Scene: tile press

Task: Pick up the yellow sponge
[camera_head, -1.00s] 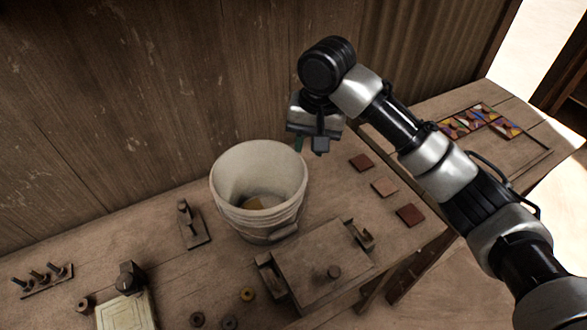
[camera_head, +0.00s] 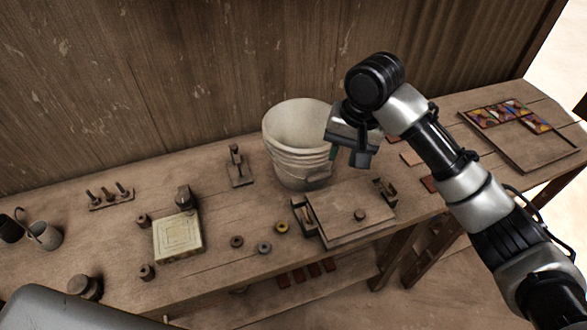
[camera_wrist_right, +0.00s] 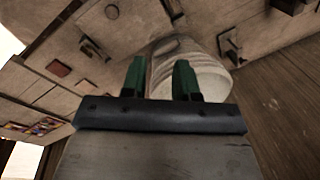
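My right gripper (camera_head: 347,157) is at the right side of the white bucket (camera_head: 298,163), overlapping its right edge in the head view. The right wrist view shows its two green fingers (camera_wrist_right: 159,78) apart with nothing held between them, and the bucket (camera_wrist_right: 200,75) beyond them. No yellow sponge can be made out now; most of the bucket's inside is hidden by its wall. My left gripper is not in view.
A wooden press (camera_head: 345,215) stands in front of the bucket. A pale yellow square block (camera_head: 178,237), several small rings and a peg rack (camera_head: 110,197) lie to the left. A tray with colored tiles (camera_head: 530,145) is at the right. A wooden wall is behind.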

